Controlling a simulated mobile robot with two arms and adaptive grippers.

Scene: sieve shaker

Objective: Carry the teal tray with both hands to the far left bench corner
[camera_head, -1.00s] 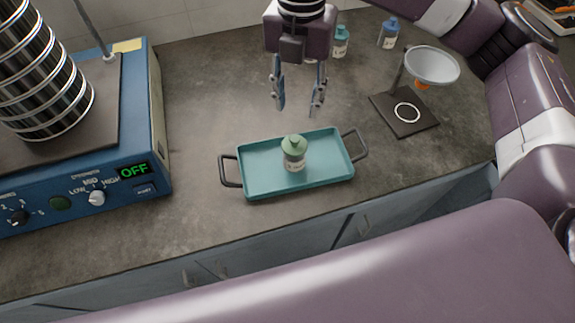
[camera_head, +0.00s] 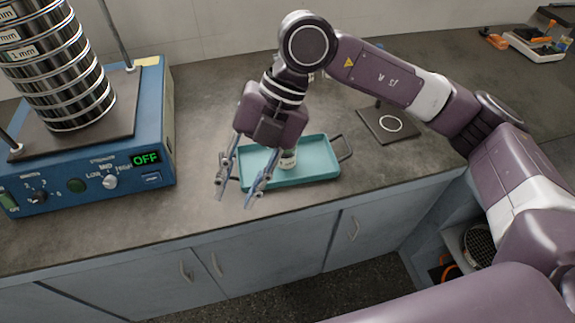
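The teal tray (camera_head: 318,170) lies on the grey bench near its front edge, with a dark handle at its right end. A small bottle (camera_head: 288,160) stands in it, mostly hidden behind my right gripper. My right gripper (camera_head: 236,196) is open, its fingers pointing down in front of the tray's left end. I see nothing between the fingers. The tray's left handle is hidden or hard to make out behind the fingers. My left gripper is not in view.
A blue sieve shaker (camera_head: 100,150) with a sieve stack (camera_head: 62,75) and a display reading OFF stands on the left of the bench. A dark stand base (camera_head: 388,124) with a white ring lies behind right. Bare bench (camera_head: 200,110) lies between shaker and tray.

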